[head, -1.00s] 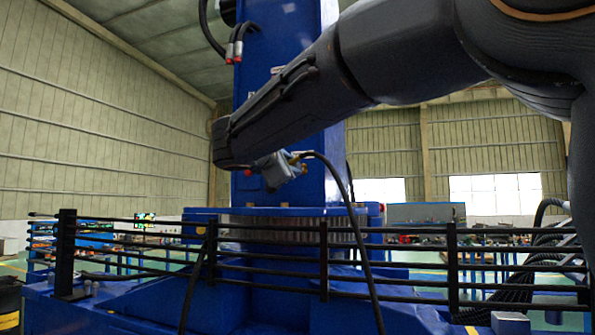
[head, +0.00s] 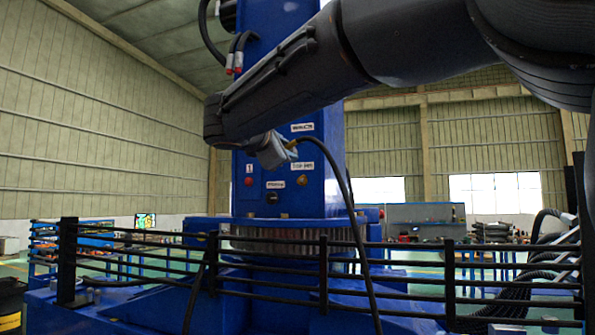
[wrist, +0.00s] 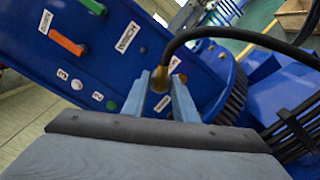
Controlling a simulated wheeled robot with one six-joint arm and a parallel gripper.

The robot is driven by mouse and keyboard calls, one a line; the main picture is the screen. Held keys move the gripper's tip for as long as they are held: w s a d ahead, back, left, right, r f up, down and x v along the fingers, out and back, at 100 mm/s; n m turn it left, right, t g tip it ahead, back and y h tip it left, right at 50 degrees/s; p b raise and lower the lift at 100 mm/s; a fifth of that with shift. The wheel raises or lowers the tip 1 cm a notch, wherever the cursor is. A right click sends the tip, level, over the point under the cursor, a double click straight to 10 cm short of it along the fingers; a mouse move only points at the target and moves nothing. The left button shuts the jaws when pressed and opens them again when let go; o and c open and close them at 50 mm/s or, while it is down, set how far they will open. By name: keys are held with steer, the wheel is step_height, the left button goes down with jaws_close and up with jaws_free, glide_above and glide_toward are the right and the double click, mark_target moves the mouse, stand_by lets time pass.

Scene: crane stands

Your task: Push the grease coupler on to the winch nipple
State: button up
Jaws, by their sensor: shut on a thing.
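My gripper (wrist: 160,90) is shut on the grease coupler (wrist: 159,82), a brass-coloured fitting with a black hose curving away from it. In the head view my gripper (head: 276,151) is in front of the blue column, with the coupler (head: 291,144) at its tip. A white label reading WINCH (wrist: 127,37) is on the blue panel, up and left of the coupler in the wrist view. A small dark spot (wrist: 143,49) lies beside that label; I cannot tell if it is the winch nipple. The coupler appears apart from the panel.
The blue column (head: 325,190) carries other labels, a red button (head: 249,181) and a brass-coloured fitting (head: 302,180). Green and orange handles (wrist: 66,43) show in the wrist view. Black railing (head: 325,265) crosses in front. The hose (head: 352,220) hangs down over it.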

step_height(320, 180, up, 6)
steer(key=s+f+p, duration=0.1)
steer(key=s+p, duration=0.1)
steer(key=p, duration=0.1)
steer(key=x, duration=0.4)
steer(key=shift+w+a, duration=0.25)
steer(key=shift+w, duration=0.1)
steer(key=shift+x, duration=0.85)
steer(key=shift+x, duration=1)
steer(key=o, duration=1.2)
steer(key=shift+f, duration=0.1)
steer(key=shift+s, duration=0.15)
steer(key=shift+b+v, duration=0.9)
steer(key=shift+v, duration=1.55)
